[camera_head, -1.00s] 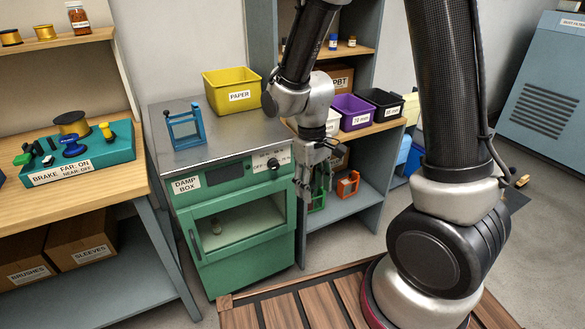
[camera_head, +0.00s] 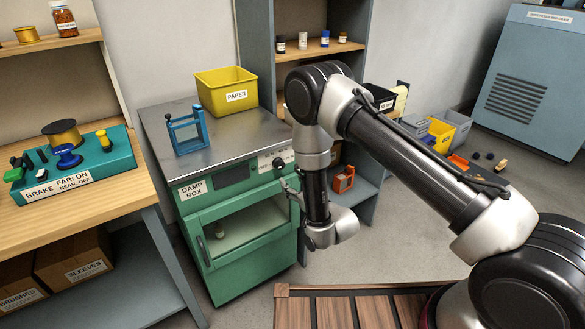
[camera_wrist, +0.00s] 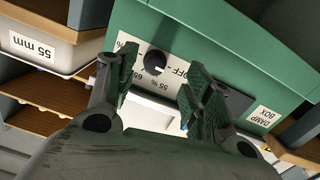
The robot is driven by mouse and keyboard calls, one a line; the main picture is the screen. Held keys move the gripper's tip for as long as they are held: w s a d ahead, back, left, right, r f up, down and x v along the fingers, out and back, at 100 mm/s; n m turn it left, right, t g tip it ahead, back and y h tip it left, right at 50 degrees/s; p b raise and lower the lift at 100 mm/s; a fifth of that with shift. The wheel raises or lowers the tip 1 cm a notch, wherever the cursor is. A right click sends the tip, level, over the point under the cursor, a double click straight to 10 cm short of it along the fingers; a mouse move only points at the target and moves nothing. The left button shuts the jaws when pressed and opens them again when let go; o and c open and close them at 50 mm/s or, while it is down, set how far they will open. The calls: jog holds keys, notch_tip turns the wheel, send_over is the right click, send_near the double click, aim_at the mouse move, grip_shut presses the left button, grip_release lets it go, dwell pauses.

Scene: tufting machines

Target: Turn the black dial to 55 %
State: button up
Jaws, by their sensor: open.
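The black dial (camera_wrist: 154,62) sits on the green front of the damp box (camera_head: 237,225), near its top right corner. The dial (camera_head: 278,162) also shows in the head view, just above my gripper (camera_head: 291,186). In the wrist view my gripper (camera_wrist: 158,68) is open, with one finger left of the dial and one right of it. The dial shows clear between them, and I see no contact. Printed marks around it include OFF, 55 % and 65. A pale mark shows at the dial's lower edge; its exact setting is unclear.
A blue frame (camera_head: 187,131) and a yellow PAPER bin (camera_head: 226,91) stand on the damp box. A shelf with bins adjoins it at the right; a white 55 mm bin (camera_wrist: 52,45) is near my left finger. A workbench (camera_head: 95,192) stands at the left.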

aim_at(282, 167)
jog(key=x, duration=0.2)
jog(key=r+x, duration=0.1)
jog(key=x, duration=0.4)
jog(key=shift+w+a+r, duration=0.25)
jog(key=shift+w+r, duration=0.15)
jog(key=c, duration=1)
